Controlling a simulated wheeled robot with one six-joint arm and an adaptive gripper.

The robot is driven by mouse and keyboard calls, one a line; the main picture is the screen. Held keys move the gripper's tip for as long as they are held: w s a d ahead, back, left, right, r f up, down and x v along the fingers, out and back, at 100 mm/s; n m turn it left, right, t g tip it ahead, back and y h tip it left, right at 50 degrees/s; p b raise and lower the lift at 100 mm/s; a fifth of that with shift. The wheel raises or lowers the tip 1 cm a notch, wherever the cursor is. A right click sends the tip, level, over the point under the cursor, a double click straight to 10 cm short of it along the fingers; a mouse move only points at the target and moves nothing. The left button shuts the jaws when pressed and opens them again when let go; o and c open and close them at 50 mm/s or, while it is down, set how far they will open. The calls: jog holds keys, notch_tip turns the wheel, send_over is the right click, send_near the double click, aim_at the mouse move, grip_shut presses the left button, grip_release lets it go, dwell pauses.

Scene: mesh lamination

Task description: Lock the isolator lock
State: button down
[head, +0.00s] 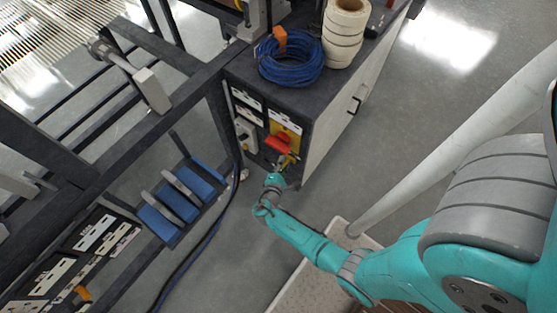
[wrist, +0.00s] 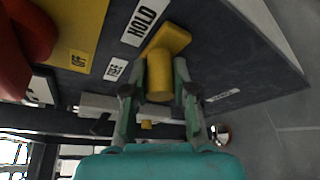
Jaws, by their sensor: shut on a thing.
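In the head view the yellow piece (head: 289,160) is small, just beyond my gripper (head: 281,172). A red handle (head: 278,145) is on a yellow plate (head: 284,123) just above it. In the wrist view the red handle (wrist: 25,40) is cut off at the left. I cannot tell how the yellow piece is seated.
The cabinet (head: 322,115) carries a blue cable coil (head: 290,62) and cream rolls (head: 345,35) on top. A dark frame with blue panels (head: 180,205) stands to the left. Dark cables (head: 205,240) run along the floor. The grey floor to the right is partly open.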

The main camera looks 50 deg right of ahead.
jog(key=shift+s+f, duration=0.1)
jog(key=shift+s, duration=0.15)
jog(key=c, duration=0.9)
grip_release()
jog(key=shift+v, duration=6)
